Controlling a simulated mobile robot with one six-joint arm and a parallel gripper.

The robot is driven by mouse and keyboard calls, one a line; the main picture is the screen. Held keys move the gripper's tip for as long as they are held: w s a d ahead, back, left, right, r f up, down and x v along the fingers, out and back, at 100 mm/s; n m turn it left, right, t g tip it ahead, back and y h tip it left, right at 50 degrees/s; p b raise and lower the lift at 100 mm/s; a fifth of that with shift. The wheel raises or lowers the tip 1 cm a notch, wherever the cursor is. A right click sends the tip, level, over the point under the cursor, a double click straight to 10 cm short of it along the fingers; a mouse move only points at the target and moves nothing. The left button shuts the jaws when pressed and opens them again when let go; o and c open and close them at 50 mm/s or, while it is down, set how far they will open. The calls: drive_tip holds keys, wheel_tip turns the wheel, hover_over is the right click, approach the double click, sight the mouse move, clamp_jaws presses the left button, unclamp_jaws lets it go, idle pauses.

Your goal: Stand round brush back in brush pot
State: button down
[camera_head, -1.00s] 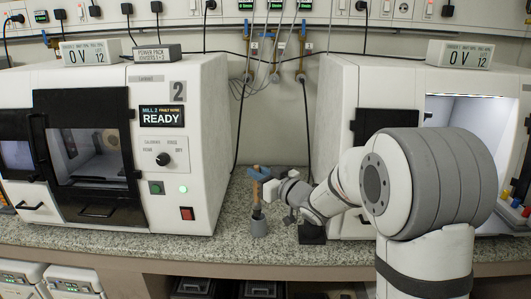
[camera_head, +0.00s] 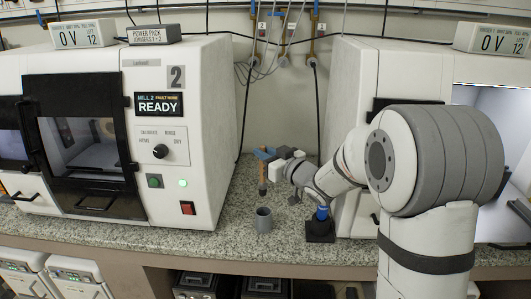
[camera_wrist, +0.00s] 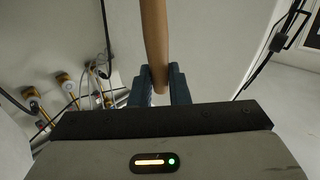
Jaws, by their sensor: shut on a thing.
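The round brush (camera_head: 263,175) is held roughly upright, its wooden handle between the blue fingers of my gripper (camera_head: 264,154). Its lower end shows above and apart from the brush pot in the picture. The handle (camera_wrist: 154,45) also fills the upper middle of the wrist view, where my gripper (camera_wrist: 157,88) is shut on it. The brush pot (camera_head: 264,221) is a small grey cup standing open on the speckled counter. Its inside is dark; it is not in the wrist view.
A blue-topped item (camera_head: 321,213) on a black base (camera_head: 319,232) stands right of the pot, below my arm. The mill cabinet (camera_head: 209,130) bounds the gap on the left, another white cabinet (camera_head: 352,90) on the right. The counter (camera_head: 234,222) around the pot is clear.

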sight(265, 184)
drive_tip(key=shift+f, duration=0.1)
drive_tip(key=shift+f+b, duration=3.85)
drive_tip(key=shift+f, duration=1.05)
drive_tip(key=c, duration=1.3)
unclamp_jaws()
drive_tip(key=shift+d, duration=0.1)
drive_tip(key=v, duration=0.7)
drive_tip(key=shift+s+d, duration=0.2)
drive_tip(key=shift+s, duration=0.1)
